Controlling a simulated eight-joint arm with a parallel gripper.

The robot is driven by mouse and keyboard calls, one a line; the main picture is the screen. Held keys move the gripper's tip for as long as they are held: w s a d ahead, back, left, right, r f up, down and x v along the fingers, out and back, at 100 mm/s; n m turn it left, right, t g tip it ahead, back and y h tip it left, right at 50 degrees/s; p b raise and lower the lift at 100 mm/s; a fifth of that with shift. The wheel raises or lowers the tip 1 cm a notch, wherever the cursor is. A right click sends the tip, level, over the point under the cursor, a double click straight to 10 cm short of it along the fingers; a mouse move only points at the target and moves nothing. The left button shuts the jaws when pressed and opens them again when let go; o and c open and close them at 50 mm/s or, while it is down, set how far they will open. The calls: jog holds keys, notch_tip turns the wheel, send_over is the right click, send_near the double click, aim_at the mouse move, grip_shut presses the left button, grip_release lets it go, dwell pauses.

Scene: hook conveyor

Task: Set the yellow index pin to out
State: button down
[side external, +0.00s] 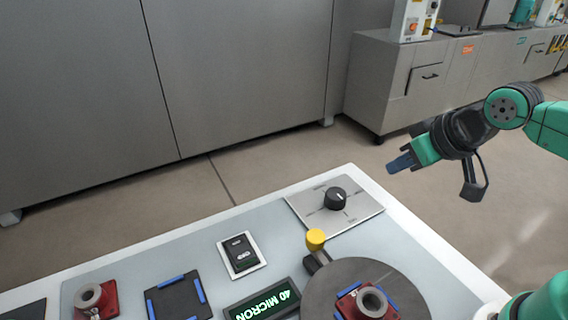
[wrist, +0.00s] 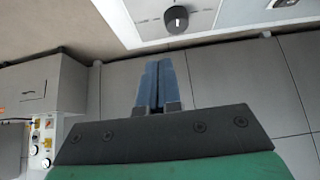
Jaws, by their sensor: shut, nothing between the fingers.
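The yellow index pin (side external: 315,239) has a round yellow knob. It stands at the edge of a grey round turntable (side external: 327,292) on the work table in the side external view, with a dark bracket below it. Whether the pin is in or out cannot be told. My gripper (side external: 391,167) is shut and empty, in the air beyond the table's right edge, well apart from the pin. In the wrist view my gripper (wrist: 153,64) shows two blue fingers pressed together. The pin does not show in the wrist view.
A black rotary knob on a plate (side external: 357,217) lies between the pin and my gripper; the knob also shows in the wrist view (wrist: 176,20). A switch (side external: 241,254), a green-lit display (side external: 262,303), a blue-edged fixture (side external: 178,299) and red parts (side external: 95,300) occupy the table.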

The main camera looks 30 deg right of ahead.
jog(key=c, duration=1.2)
grip_release()
jog(key=o, duration=0.4)
jog(key=shift+w+a, duration=0.1)
jog(key=shift+a, duration=0.2)
jog(key=shift+c, duration=0.2)
jog(key=o, duration=0.4)
jog(key=a+m+g, duration=0.1)
jog(key=w+a+m+g, duration=0.1)
jog(key=a, duration=0.1)
jog(key=a+m+g, duration=0.1)
jog(key=a, duration=0.1)
jog(key=shift+w+a+f+m+y, duration=0.15)
jog(key=shift+f+m+y, duration=0.15)
jog(key=shift+m+y, duration=0.1)
jog(key=m+g, duration=0.4)
jog(key=m, duration=0.1)
send_over(316, 235)
notch_tip(316, 235, down, 3)
jog(key=shift+f+h, duration=0.1)
jog(key=shift+h, duration=0.3)
jog(key=shift+a+f, duration=0.1)
jog(key=shift+f, duration=2.75)
